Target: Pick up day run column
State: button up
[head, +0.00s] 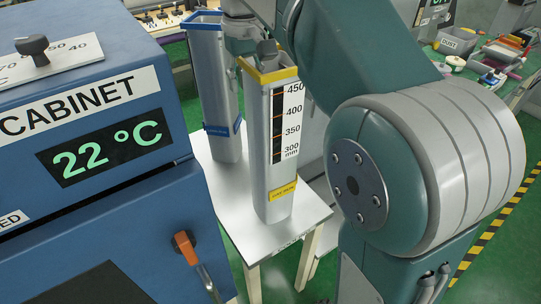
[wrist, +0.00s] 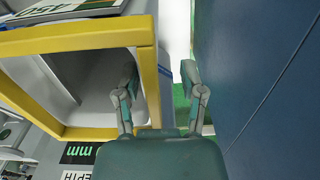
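A tall pale grey column with a yellow rim (head: 268,74) stands upright on a small white table. It has a black depth scale and a yellow label (head: 282,192), whose small text seems to read day run. A similar column with a blue rim (head: 203,20) stands behind it to the left. My gripper (head: 253,58) is at the top of the yellow-rimmed column. In the wrist view my gripper (wrist: 160,78) is open, with one finger over the column's opening and the other outside, the rim's wall (wrist: 150,95) between them. I cannot tell whether either finger touches it.
A blue cabinet (head: 85,205) reading 22 °C stands close on the left, with an orange-ended lever (head: 186,247). A cluttered green bench (head: 500,80) is at the back right.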

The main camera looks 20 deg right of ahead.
jog(key=shift+d+f, duration=0.25)
jog(key=shift+f, duration=0.2)
jog(key=shift+d+f, duration=0.2)
jog(key=shift+f, duration=0.25)
jog(key=c, duration=0.7)
jog(key=shift+a, duration=0.25)
grip_shut()
jog(key=shift+r, duration=0.1)
